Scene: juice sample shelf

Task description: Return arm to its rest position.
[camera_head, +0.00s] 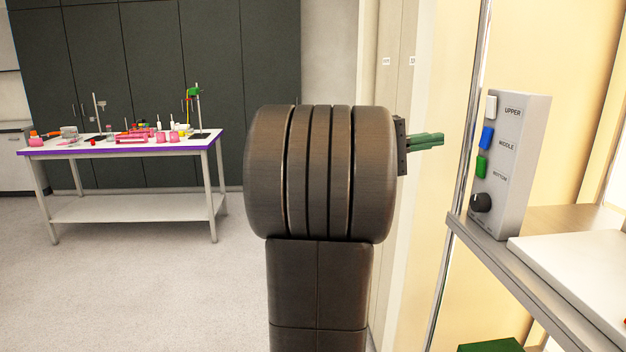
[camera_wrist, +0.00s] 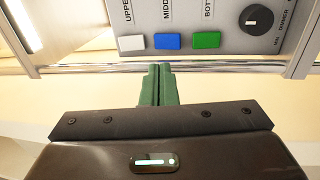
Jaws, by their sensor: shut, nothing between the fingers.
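My gripper (camera_head: 428,140) shows to the right of my dark arm in the head view, its green fingers pointing right toward the control box. In the wrist view my gripper (camera_wrist: 159,72) is shut, with its two green fingers together and nothing between them. The grey control box (camera_head: 517,165) stands on a shelf, apart from the fingers in the head view. It has a white button, a blue button, a green button and a black dimmer knob. My arm stands upright in the middle of the head view and hides part of the background.
A metal shelf (camera_head: 520,290) with an upright chrome post (camera_head: 463,130) is at the right. A white board (camera_head: 590,262) lies on it. A lab table (camera_head: 130,148) with pink vessels stands at the far left before dark cabinets (camera_head: 150,60). The floor at left is clear.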

